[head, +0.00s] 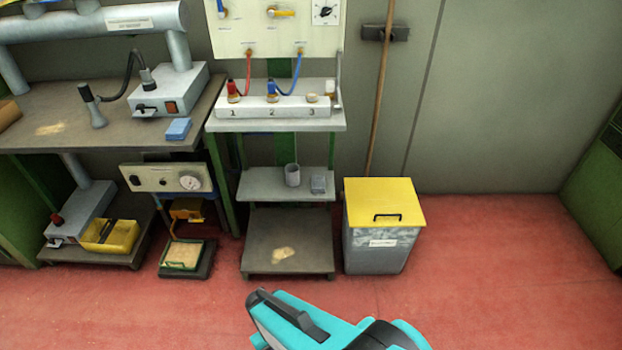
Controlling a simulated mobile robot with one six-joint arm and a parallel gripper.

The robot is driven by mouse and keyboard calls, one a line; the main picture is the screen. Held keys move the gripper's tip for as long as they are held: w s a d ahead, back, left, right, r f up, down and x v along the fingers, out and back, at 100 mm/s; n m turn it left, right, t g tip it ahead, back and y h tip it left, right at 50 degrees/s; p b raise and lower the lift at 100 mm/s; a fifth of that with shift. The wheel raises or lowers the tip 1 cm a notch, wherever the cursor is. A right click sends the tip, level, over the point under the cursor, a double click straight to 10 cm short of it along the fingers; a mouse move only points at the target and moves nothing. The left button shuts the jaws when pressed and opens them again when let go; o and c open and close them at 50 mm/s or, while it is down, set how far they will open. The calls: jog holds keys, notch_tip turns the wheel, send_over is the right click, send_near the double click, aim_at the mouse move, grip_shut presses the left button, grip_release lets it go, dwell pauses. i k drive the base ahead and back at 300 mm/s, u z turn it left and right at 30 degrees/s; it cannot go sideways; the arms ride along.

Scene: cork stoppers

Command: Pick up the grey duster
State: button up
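A small grey block (319,184), which looks like the grey duster, lies on the middle grey shelf (258,186) of the stand at the centre. It is near the shelf's right end, just right of a grey cup (292,175), with a small gap between them. Its details are too small to make out. Part of my teal and dark arm shows at the bottom edge, well in front of and below the shelf. My gripper's fingertips do not show.
Above the shelf is a rack (290,108) with numbered bottle places and red and blue hoses. A yellow-lidded bin (382,235) stands right of the stand, with a broom handle (380,95) behind it. A blue block (178,129) lies on the left bench (90,100). Red floor in front is clear.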

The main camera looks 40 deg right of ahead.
aim_at(317, 181)
jog(key=u, duration=0.1)
jog(key=i, duration=0.95)
jog(key=u, duration=0.3)
